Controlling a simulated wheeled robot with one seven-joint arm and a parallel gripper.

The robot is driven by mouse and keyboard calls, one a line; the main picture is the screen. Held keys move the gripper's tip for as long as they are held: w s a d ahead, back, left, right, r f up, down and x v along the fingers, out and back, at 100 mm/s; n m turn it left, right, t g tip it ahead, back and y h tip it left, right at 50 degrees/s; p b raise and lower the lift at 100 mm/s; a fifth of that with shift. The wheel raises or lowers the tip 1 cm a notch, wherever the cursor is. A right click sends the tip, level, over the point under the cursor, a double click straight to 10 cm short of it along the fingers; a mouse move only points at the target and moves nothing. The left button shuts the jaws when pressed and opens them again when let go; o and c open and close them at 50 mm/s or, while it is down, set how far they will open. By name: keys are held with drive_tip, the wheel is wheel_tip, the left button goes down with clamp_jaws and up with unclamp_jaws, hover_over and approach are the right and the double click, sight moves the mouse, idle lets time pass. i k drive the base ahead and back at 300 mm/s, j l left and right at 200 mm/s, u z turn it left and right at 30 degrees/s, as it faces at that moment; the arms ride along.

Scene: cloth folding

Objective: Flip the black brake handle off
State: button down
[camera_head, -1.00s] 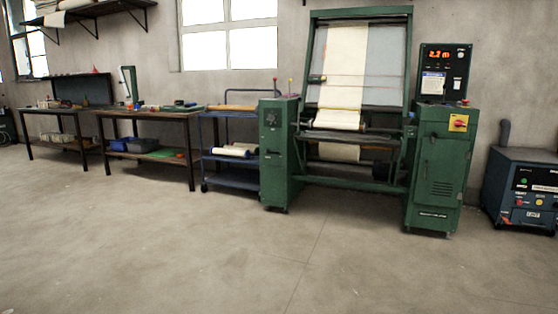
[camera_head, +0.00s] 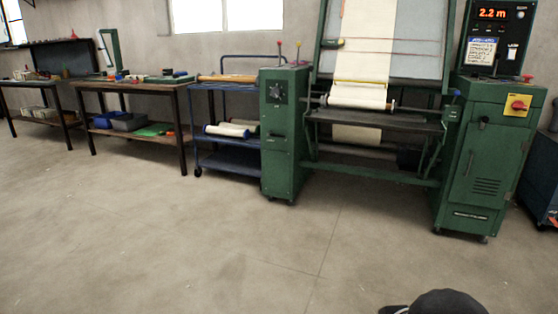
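The green cloth machine stands ahead against the wall, right of centre, with a pale cloth strip (camera_head: 366,45) running down its frame. Its left cabinet (camera_head: 280,170) carries a round black dial (camera_head: 277,92) and, lower, a small dark handle (camera_head: 277,136). Two thin levers with a red and a pale knob stand on that cabinet's top. I cannot tell for sure which part is the brake handle, or its setting. A dark rounded shape at the bottom right edge looks like part of my arm. My gripper's fingers are not in view.
The right cabinet (camera_head: 480,165) has a red-and-yellow switch (camera_head: 518,105) and a display (camera_head: 492,13) reading 2.2 m. A blue cart (camera_head: 225,161) stands left of the machine, with workbenches (camera_head: 135,88) farther left. The floor (camera_head: 200,245) in front is clear.

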sight(270, 134)
drive_tip(key=i+j, duration=0.1)
drive_tip(key=i, duration=3.3)
drive_tip(key=l+z, duration=0.05)
drive_tip(key=l, duration=0.05)
